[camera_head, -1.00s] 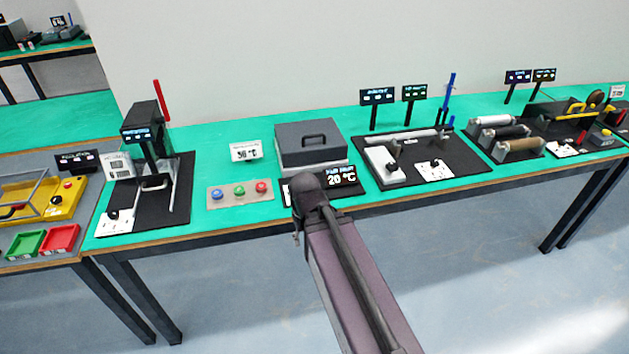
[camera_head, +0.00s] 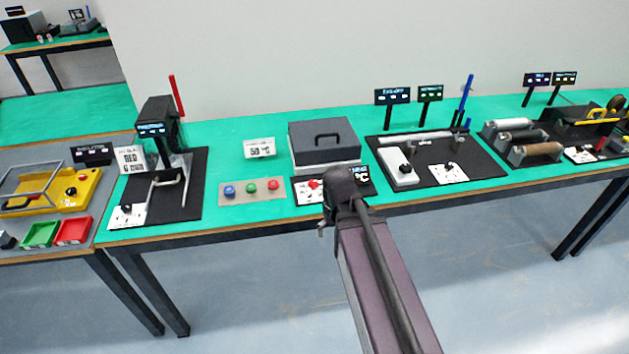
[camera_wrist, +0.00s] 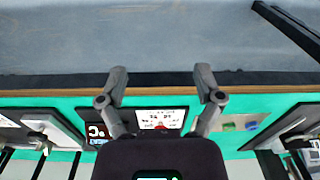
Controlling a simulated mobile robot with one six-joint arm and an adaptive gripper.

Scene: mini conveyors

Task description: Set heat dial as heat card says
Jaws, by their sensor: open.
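The heat card (camera_head: 259,148) is a small white card standing behind the coloured buttons; its small text looks like 50 °C. The heat dial (camera_head: 315,184) is a red knob on a white plate in front of the grey lidded box (camera_head: 324,146). The dark temperature display (camera_head: 361,179) beside it is partly hidden by my arm. In the wrist view, my gripper (camera_wrist: 160,74) is open and empty, its fingers spread to either side of the dial plate (camera_wrist: 160,113), apart from the dial. The head view does not clearly show my fingers.
A panel with blue, green and red buttons (camera_head: 252,189) lies left of the dial. A black press (camera_head: 158,132) with a red lever stands further left. A sealer-like device (camera_head: 403,167) sits to the right. The bench's front edge (camera_head: 250,223) runs close by.

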